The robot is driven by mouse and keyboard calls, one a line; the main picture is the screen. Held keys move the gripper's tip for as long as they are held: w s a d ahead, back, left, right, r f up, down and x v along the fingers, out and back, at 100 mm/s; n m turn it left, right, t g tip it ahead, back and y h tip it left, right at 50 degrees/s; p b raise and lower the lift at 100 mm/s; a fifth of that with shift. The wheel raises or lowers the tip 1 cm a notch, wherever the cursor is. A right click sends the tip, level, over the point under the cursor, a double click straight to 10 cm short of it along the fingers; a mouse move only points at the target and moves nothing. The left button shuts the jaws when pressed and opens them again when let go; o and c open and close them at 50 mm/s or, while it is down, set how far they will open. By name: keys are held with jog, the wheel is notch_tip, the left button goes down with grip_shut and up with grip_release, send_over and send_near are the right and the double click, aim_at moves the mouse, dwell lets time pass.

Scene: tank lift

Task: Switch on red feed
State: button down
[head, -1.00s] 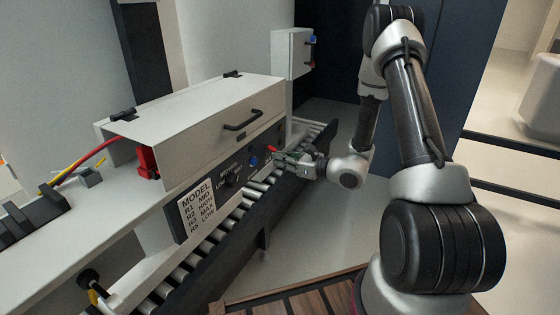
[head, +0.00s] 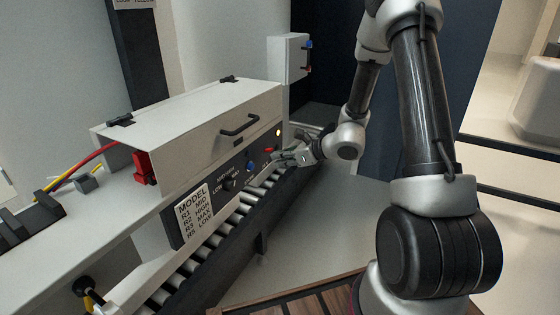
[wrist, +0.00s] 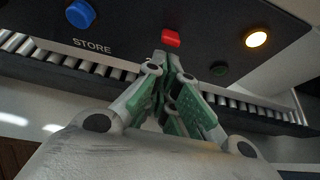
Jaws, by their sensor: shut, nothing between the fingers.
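A small red switch (head: 269,150) sits on the dark front panel of the white cabinet. In the wrist view the red switch (wrist: 171,38) is just beyond my fingertips; I cannot tell whether they touch it. A round lamp (wrist: 256,38) to its right glows warm yellow-white, and the lamp (head: 278,132) shows lit in the head view too. My gripper (head: 277,157) is shut and empty, pointing at the panel just below the red switch; its green-padded fingers (wrist: 168,62) meet in the wrist view.
A roller conveyor (head: 200,255) runs below the panel. A red block (head: 143,167) with cables is at the cabinet's left end.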

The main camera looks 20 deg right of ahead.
jog(key=shift+r, duration=0.15)
jog(key=shift+w+r, duration=0.1)
jog(key=shift+r, duration=0.6)
